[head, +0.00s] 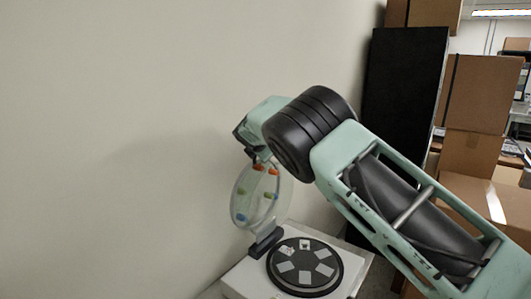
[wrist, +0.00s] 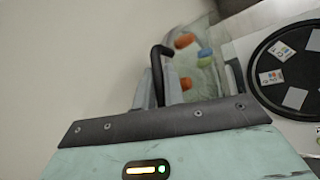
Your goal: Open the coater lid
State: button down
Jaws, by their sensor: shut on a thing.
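The coater (head: 238,283) is a white box with a round black plate (head: 282,284) on top, carrying several pale square pieces. Its clear round lid (head: 249,190) stands nearly upright at the plate's left side, on a dark hinge block (head: 265,242). Orange, green and blue bits show on the lid. My gripper (head: 259,159) is at the lid's upper edge. In the wrist view my gripper (wrist: 159,88) has its fingers shut around a black bent handle (wrist: 157,53) next to the lid (wrist: 205,72). In the head view the handle is mostly hidden by my gripper.
A pale wall (head: 110,140) is close behind and left of the lid and my gripper. A tall black panel (head: 402,110) and stacked cardboard boxes (head: 480,92) stand at the right. The space above the black plate is clear.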

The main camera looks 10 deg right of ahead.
jog(key=shift+f, duration=0.1)
jog(key=c, duration=1.5)
grip_release()
jog(key=shift+s+a+r+b, duration=0.2)
jog(key=shift+s+r+b, duration=0.05)
jog(key=shift+s+b, duration=0.1)
jog(key=b+v, duration=0.6)
jog(key=v, duration=1)
jog(key=shift+s+r+b, duration=0.15)
jog(key=shift+r+b, duration=0.1)
jog(key=shift+b, duration=0.05)
jog(key=shift+d, duration=0.1)
jog(key=s+a+f+m+g+y+b, duration=0.1)
jog(key=s+f+m+g+y, duration=0.2)
jog(key=s+f, duration=0.5)
jog(key=s+a+f+m+g+y+b, duration=0.15)
jog(key=s+f+m, duration=0.35)
jog(key=s, duration=0.6)
jog(key=s+f+m+g, duration=0.2)
jog(key=s+f, duration=0.3)
jog(key=s, duration=0.9)
jog(key=s+d+f+m+g+b, duration=0.1)
jog(key=s+f+m+g, duration=0.2)
jog(key=s, duration=1.2)
notch_tip(320, 180, down, 3)
jog(key=shift+s+d+r+m, duration=0.1)
jog(key=shift+s+d+m, duration=0.2)
jog(key=shift+m, duration=0.7)
